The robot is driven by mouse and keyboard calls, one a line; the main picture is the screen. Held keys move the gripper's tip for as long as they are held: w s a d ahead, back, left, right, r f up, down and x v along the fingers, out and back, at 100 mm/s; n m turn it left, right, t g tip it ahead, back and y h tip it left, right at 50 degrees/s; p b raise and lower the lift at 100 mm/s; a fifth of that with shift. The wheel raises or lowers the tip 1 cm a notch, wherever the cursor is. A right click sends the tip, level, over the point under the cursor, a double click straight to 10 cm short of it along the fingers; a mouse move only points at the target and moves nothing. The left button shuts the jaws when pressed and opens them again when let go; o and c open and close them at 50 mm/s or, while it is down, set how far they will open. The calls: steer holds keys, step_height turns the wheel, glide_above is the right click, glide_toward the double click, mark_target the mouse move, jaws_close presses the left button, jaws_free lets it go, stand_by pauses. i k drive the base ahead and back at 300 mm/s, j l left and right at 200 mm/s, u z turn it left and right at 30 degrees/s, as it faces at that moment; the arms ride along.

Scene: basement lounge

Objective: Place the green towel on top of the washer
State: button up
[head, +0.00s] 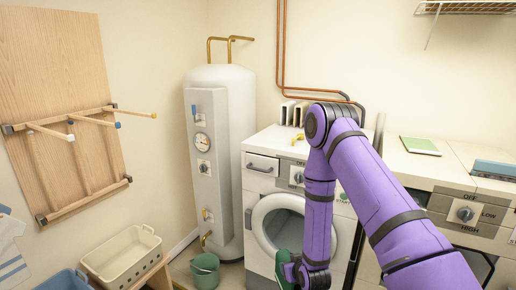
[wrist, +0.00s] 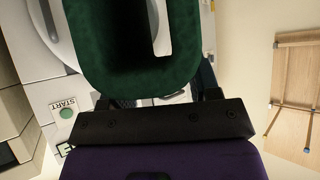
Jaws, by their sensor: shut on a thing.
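The green towel (head: 283,267) shows as a small patch at the bottom of the head view, low in front of the washer, beside my gripper (head: 292,272). In the wrist view the towel (wrist: 188,50) fills the upper middle, a thick dark green piece with a slot-like gap. My gripper is shut on it; the towel hides the fingertips. The washer (head: 258,184) is white, with a round door and a knob panel. Its flat top (head: 268,140) is partly hidden by my purple arm. The washer's start button (wrist: 67,113) shows in the wrist view.
A water heater (head: 225,130) stands left of the washer, with a green bucket (head: 205,272) on the floor. Right of it, another appliance (head: 440,175) bears a green book (head: 420,146) and a blue box (head: 494,168).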

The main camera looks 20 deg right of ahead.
mark_target(269, 138)
steer(key=i+j+u, duration=0.15)
steer(key=i+u, duration=0.55)
steer(key=i+j, duration=0.15)
steer(key=i, duration=0.5)
